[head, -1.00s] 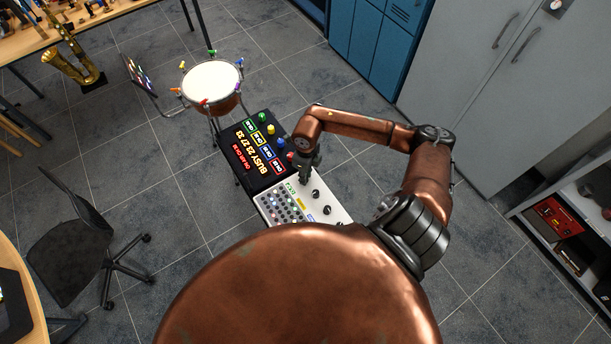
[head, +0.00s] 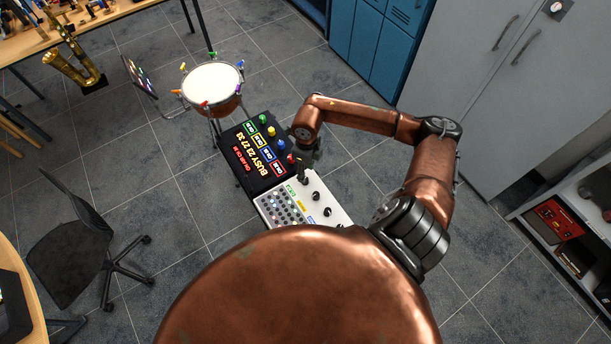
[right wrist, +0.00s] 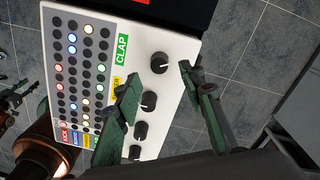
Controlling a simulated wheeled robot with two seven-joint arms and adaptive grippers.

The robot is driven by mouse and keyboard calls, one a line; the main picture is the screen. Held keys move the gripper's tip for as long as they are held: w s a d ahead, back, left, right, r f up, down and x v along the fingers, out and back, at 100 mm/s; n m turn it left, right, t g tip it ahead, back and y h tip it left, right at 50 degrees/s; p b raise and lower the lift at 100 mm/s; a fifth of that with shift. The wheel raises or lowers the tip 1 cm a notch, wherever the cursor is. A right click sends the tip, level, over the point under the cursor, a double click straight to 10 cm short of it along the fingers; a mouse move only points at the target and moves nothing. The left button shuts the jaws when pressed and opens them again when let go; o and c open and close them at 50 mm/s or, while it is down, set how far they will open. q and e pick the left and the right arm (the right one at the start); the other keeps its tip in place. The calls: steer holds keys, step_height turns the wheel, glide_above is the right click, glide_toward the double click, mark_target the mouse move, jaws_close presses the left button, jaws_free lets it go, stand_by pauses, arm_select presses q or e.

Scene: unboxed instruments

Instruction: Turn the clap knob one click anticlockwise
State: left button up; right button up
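The clap knob (right wrist: 159,62) is a black round knob with a white pointer mark, beside the green CLAP label (right wrist: 122,49) on the white drum machine (right wrist: 183,45). In the head view the CLAP label (head: 291,190) is at the machine's far side and my gripper covers much of the knob. My right gripper (right wrist: 159,72) is open, with one green finger on each side of the knob in the right wrist view. I cannot tell whether the fingers touch it. My left gripper is not in view.
Several more black knobs (right wrist: 148,101) run in a row beside the clap knob. A black unit with a lit display (head: 250,160) and coloured knobs adjoins the machine. A drum (head: 211,82) stands behind, and a black chair (head: 70,245) is at left.

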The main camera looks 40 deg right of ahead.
step_height(320, 180, up, 7)
steer(key=shift+f, duration=0.15)
stand_by(0.6)
